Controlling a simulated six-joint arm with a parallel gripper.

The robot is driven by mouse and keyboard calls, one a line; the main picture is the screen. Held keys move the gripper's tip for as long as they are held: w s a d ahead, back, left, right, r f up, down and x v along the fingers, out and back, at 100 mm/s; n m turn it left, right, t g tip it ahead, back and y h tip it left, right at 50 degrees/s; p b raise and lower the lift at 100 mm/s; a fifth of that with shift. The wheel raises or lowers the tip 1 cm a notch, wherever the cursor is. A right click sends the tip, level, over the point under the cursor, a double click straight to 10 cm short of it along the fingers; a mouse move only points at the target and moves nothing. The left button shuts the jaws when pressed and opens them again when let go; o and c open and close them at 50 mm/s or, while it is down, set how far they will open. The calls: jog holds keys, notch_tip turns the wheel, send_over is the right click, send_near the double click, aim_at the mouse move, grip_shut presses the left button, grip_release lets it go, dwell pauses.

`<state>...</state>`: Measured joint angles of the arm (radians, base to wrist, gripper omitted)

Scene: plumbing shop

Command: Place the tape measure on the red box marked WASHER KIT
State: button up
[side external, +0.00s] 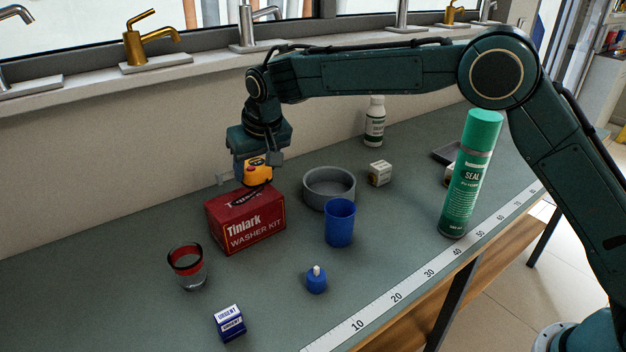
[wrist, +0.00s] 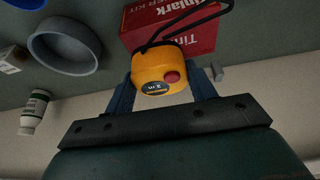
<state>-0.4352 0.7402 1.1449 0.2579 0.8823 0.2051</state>
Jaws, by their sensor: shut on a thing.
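The red box marked WASHER KIT (side external: 247,222) stands upright on the grey-green table, left of centre in the side view. It also shows at the top of the wrist view (wrist: 200,42). My gripper (side external: 255,171) is shut on the yellow-orange tape measure (wrist: 160,73), which has a red button and a black strap. In the side view the tape measure (side external: 257,171) is just above the box's top, and the strap hangs down over the box. I cannot tell whether the tape measure touches the box.
A grey round dish (side external: 329,188) and a blue cup (side external: 340,223) stand right of the box. A red-rimmed glass (side external: 188,267) is at its front left. A green SEAL can (side external: 469,175) stands tall further right. The window wall (side external: 100,165) runs close behind.

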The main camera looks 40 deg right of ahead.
aim_at(261, 204)
jog(key=shift+f, duration=2.8)
jog(key=shift+f, duration=0.2)
jog(key=o, duration=1.2)
jog(key=shift+r, duration=0.1)
jog(key=v, duration=1.2)
